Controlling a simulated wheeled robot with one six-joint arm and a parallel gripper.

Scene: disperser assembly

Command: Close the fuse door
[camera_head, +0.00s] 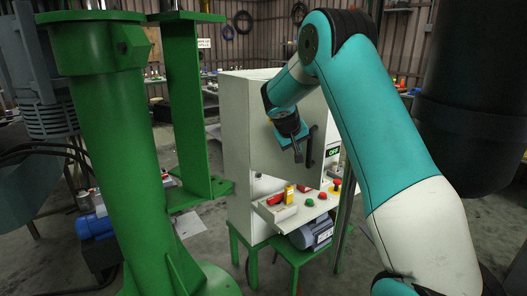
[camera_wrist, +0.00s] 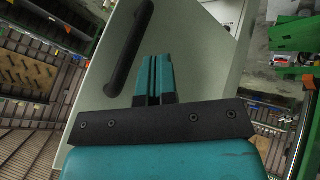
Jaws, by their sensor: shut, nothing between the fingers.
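The fuse door is a pale grey-white panel (camera_head: 262,150) on the front of the white cabinet (camera_head: 235,135), with a dark vertical handle (camera_head: 310,146) near its right edge. In the wrist view the door (camera_wrist: 190,60) fills the middle, and its black bar handle (camera_wrist: 130,50) is at upper left. My gripper (camera_head: 298,157) is shut and empty, in front of the door and just left of the handle in the head view. In the wrist view the gripper (camera_wrist: 153,62) points at the door's face beside the handle. I cannot tell whether it touches the door or how far the door stands open.
A control shelf (camera_head: 300,208) with red, yellow and green buttons juts out below the door. A grey-blue motor (camera_head: 312,234) sits under it on a green stand. A large green column (camera_head: 115,150) stands at the left. Open floor lies between the column and the stand.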

